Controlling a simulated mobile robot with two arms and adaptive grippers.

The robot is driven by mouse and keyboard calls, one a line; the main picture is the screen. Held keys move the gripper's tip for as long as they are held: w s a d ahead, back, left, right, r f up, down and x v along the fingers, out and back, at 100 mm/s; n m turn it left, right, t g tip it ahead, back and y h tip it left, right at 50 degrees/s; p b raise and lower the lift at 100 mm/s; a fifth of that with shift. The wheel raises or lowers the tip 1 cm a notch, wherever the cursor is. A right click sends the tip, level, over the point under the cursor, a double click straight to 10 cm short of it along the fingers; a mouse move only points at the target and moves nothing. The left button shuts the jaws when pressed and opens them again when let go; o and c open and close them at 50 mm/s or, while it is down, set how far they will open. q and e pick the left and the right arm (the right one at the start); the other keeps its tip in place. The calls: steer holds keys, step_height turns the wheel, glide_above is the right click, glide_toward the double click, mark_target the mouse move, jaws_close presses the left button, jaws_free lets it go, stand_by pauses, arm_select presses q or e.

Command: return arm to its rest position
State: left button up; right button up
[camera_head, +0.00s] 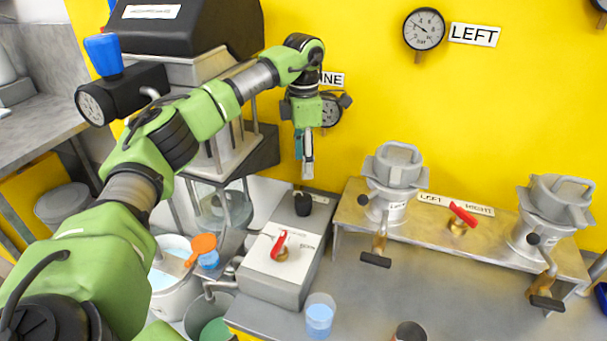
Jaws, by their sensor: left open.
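My left arm (207,107) is green with dark joints. It reaches in from the lower left and bends down at the wrist in front of the yellow wall. My left gripper (306,170) points downward and is open, with nothing seen between its fingers. It hangs above the black knob (303,201) at the back of a grey control box (284,250), seemingly apart from it. The arm hides part of the machine behind it. My right gripper is not in view.
The control box has a red lever (279,243). A bench to the right carries two grey valve units (392,185) (553,215) and another red lever (463,214). A cup of blue liquid (320,314) stands in front. A dark-headed machine (185,25) and buckets (175,279) are at left.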

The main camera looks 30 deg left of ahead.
arm_select(q)
steer(key=shift+r, duration=0.45)
